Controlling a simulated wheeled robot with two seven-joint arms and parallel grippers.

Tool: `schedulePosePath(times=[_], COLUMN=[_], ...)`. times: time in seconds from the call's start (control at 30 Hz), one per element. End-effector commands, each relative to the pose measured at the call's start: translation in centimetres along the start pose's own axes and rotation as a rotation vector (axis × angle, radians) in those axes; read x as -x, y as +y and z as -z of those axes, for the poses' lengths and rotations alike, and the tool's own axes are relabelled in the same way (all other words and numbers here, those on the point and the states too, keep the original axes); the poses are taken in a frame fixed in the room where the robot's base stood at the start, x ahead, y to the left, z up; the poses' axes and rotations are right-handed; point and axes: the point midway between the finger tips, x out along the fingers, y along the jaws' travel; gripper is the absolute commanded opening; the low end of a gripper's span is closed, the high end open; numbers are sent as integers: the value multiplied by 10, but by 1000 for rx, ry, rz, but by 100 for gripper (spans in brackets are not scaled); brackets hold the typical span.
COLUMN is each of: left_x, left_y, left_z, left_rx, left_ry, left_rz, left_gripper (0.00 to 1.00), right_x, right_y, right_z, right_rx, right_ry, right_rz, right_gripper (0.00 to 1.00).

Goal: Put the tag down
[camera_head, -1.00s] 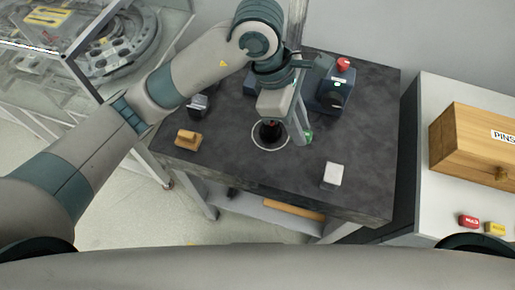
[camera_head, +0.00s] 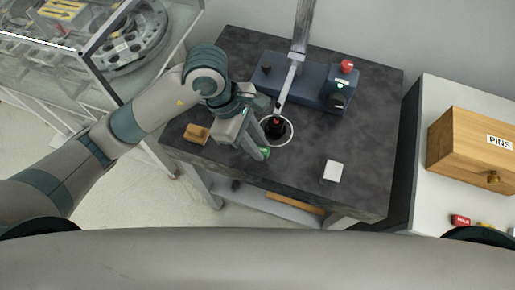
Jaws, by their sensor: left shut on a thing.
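My left gripper (camera_head: 258,148) is shut on a small green tag (camera_head: 265,153), which shows at its fingertips. The fingers hide much of the tag, and I cannot read any writing on it. The gripper is over the front part of the dark bench top (camera_head: 310,135), just left of and in front of a white ring (camera_head: 292,132). I cannot tell whether the tag touches the bench. My right gripper is not in view.
A black round part with a red spot (camera_head: 276,127) sits inside the ring. A blue-grey press (camera_head: 305,88) with a red knob (camera_head: 346,66) stands behind. A tan block (camera_head: 196,133) is left, a white block (camera_head: 333,171) right. A red tag (camera_head: 460,220) lies on the side table.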

Motion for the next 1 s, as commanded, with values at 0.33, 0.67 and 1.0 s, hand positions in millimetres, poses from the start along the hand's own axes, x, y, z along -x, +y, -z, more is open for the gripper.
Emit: schedulePosePath(times=[0.33,0.67,1.0], left_x=[-23,-37,-40], left_y=[-1,0,0], left_z=[9,15,16], left_rx=[4,0,0], left_ry=[-1,0,0], left_rz=[5,0,0], left_gripper=[0,0,29], right_x=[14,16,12], right_y=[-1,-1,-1], right_z=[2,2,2], right_rx=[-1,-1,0], right_ry=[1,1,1], right_rz=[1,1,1], right_gripper=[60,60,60])
